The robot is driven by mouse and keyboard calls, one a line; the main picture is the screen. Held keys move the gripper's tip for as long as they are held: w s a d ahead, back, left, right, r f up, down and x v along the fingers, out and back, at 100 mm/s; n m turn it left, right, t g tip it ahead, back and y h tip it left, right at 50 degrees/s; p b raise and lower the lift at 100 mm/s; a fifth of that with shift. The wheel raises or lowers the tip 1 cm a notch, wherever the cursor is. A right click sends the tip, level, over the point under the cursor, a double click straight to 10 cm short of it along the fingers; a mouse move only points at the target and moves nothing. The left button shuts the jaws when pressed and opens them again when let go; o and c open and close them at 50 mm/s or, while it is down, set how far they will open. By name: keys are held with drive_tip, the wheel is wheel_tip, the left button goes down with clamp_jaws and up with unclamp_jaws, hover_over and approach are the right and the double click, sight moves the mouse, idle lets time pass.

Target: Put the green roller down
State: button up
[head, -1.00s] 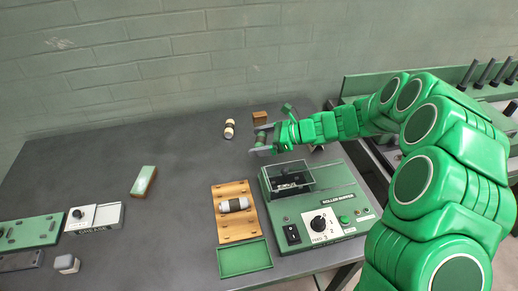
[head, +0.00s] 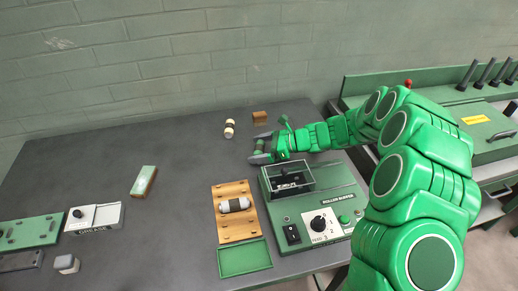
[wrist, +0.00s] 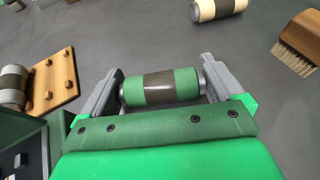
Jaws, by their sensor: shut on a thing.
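The green roller (head: 259,147) has a dark band around its middle and metal ends. My gripper (wrist: 162,84) is shut on it, one jaw at each end, as the wrist view shows the green roller (wrist: 185,84) lying crosswise between the grey fingers. I cannot tell whether the roller touches the table top.
A cream roller (head: 229,128) and a wooden brush (head: 259,117) stand beyond my gripper. A wooden rack (head: 233,188) holds a white roller (head: 234,205). The table's left middle is mostly clear.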

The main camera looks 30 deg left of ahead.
drive_tip(key=shift+f, duration=0.15)
drive_tip(key=o, duration=0.8)
drive_tip(key=shift+w+d+r, duration=0.1)
drive_tip(key=shift+d+r, duration=0.05)
drive_tip(key=shift+r, duration=0.1)
drive_tip(key=v, duration=1.1)
drive_tip(key=shift+w+d, duration=0.15)
drive_tip(key=shift+d, duration=0.15)
